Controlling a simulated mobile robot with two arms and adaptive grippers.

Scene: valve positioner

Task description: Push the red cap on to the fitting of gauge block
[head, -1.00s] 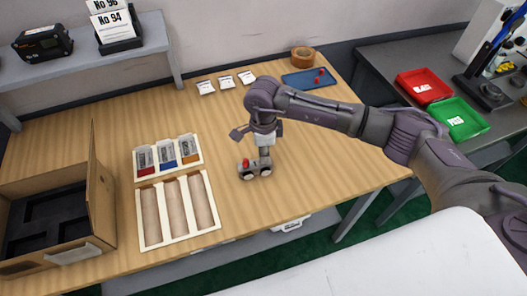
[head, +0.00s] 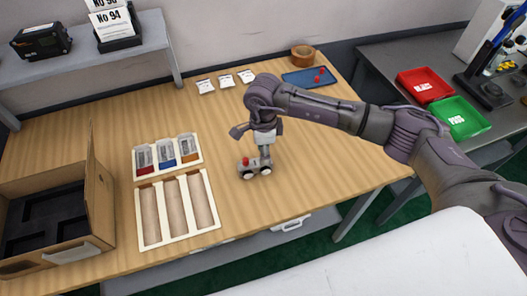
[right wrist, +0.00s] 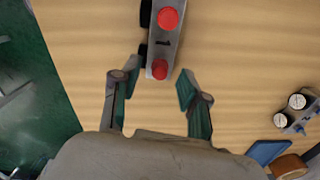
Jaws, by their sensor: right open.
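The gauge block (head: 256,166) is a small grey block with dark round parts on its near side, standing on the wooden table. A large red knob (right wrist: 168,18) sits on its top. The smaller red cap (right wrist: 159,69) is at the block's end closest to my gripper; how far it sits on the fitting cannot be told. My right gripper (right wrist: 159,75) is open, with one finger on each side of the red cap, apparently apart from it. In the head view my right gripper (head: 264,157) points down at the block's right end and hides the cap. My left gripper is out of view.
A blue tray (head: 300,81) with red pieces lies at the back, near a tape roll (head: 302,55). A second block with white dials (right wrist: 297,108) shows in the wrist view. White trays (head: 152,218) and an open box (head: 92,225) stand left. Table right of the block is clear.

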